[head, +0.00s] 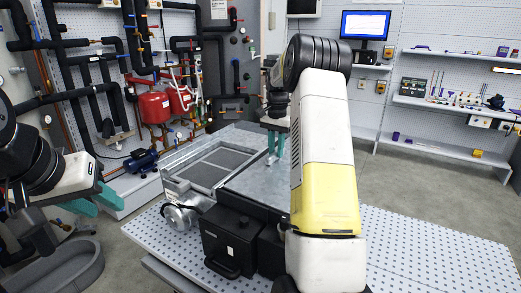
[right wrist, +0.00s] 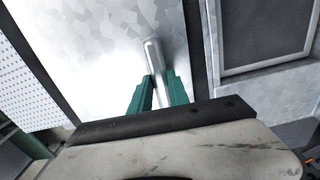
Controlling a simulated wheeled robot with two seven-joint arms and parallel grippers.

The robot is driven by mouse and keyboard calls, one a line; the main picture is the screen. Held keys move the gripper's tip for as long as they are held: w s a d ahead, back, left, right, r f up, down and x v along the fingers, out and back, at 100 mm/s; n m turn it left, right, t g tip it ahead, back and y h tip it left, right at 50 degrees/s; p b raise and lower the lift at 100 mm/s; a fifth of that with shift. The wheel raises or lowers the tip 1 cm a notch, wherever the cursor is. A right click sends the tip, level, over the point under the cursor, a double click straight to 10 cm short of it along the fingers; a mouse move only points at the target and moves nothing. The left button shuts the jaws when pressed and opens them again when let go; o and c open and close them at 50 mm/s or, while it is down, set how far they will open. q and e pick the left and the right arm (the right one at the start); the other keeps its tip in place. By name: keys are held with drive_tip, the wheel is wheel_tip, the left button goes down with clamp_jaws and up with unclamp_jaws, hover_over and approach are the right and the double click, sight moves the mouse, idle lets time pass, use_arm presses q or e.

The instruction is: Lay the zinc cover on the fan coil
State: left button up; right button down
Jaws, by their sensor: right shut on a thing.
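The zinc cover (head: 254,184) is a flat, mottled grey sheet with a bar handle (right wrist: 152,58). It lies flat or nearly so, just right of the fan coil (head: 177,188), an open metal casing with dark grey panels inside. The fan coil's edge also shows at the right of the right wrist view (right wrist: 283,92). My right gripper (head: 275,151) points down at the cover, its teal fingers shut on the handle. My right arm hides the cover's right part. My left gripper (head: 95,203) is open and empty at the left, away from both.
A black case (head: 229,241) with a handle stands in front of the cover on the perforated bench top (head: 430,250). The bench is clear on the right. Red tanks (head: 154,107) and black pipes stand behind on the left. Shelves (head: 450,104) line the right wall.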

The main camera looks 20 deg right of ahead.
drive_tip(key=shift+r, duration=0.2)
drive_tip(key=shift+r, duration=3)
